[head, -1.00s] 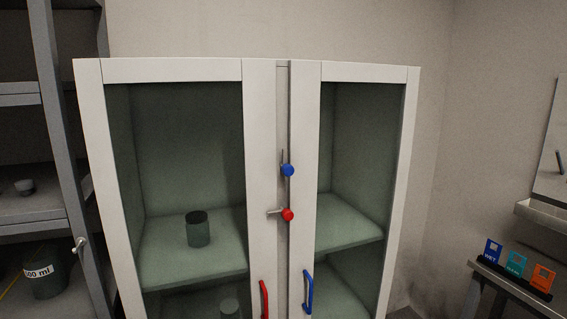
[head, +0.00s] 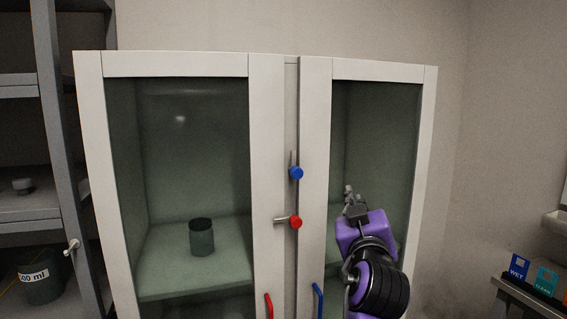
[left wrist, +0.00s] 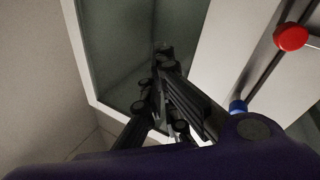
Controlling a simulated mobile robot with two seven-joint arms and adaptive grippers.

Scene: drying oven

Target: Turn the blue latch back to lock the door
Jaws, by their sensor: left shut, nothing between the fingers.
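The blue latch (head: 296,173) is on the strip between the two glass doors of the white cabinet. Its thin bar points up from the round knob. My left gripper (head: 349,191) is shut and empty, in front of the right glass door, to the right of the blue latch and slightly lower in the picture, apart from it. In the left wrist view the dark shut fingers (left wrist: 164,50) lie over the glass, and the blue knob (left wrist: 237,106) shows partly behind my gripper body. My right gripper is not in view.
The red latch (head: 295,222) sits below the blue one, its bar pointing left. A red handle (head: 268,306) and a blue handle (head: 318,300) are on the doors below. A dark container (head: 201,237) stands inside. Grey shelving (head: 62,150) is at left, label cards (head: 546,278) at right.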

